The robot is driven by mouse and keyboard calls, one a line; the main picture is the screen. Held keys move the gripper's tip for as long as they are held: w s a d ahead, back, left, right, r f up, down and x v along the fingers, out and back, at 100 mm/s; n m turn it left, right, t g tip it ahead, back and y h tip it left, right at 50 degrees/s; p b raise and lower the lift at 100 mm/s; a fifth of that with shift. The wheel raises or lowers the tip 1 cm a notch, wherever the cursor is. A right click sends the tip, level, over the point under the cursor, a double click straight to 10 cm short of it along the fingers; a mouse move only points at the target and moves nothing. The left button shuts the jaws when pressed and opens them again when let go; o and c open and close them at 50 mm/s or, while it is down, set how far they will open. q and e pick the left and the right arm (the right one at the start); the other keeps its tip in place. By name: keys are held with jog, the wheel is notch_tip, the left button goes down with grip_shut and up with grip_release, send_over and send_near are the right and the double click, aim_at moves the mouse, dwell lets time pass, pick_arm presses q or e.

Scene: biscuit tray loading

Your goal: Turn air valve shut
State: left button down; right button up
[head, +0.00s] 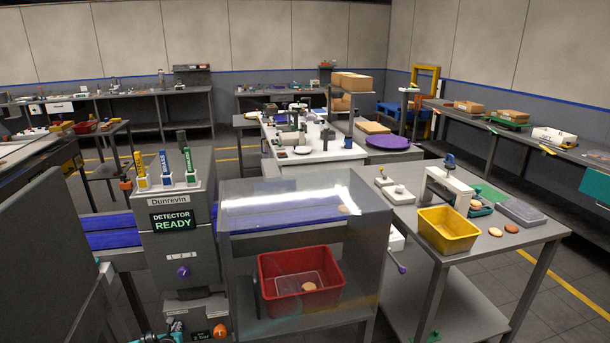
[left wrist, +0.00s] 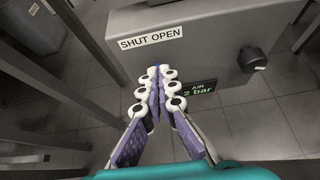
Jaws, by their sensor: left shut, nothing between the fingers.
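In the left wrist view a grey box carries a white "SHUT OPEN" label (left wrist: 152,38), a green-lettered "AIR 2 bar" display (left wrist: 198,91) and a black knob (left wrist: 253,59) at its right end. I cannot tell from the frames which way the knob is set. My left gripper (left wrist: 157,74) is shut and empty, its purple fingers meeting just below the label, to the left of the knob and apart from it. The fingers partly cover the box's lower edge. My right gripper is not seen.
The detector cabinet (head: 172,224) reads "DETECTOR READY" and stands beside a clear-covered conveyor. A red crate (head: 265,291) sits under the cover. A yellow bin (head: 448,248) stands on the right table. In the wrist view, grey legs and frames flank the box; tiled floor lies below.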

pick_arm(q)
jog(key=shift+w+a, duration=0.15)
jog(key=shift+w, duration=0.4)
jog(key=shift+f, duration=0.3)
dwell(0.4)
jog(key=shift+s+a, duration=0.15)
jog(key=shift+a, duration=0.2)
jog(key=shift+r, duration=0.1)
dwell(0.3)
jog(key=s, duration=0.2)
jog(key=s+d, duration=0.1)
jog(key=s, duration=0.2)
jog(key=shift+s+d+r, duration=0.2)
jog(key=shift+s+r, duration=0.1)
jog(key=shift+s, duration=0.1)
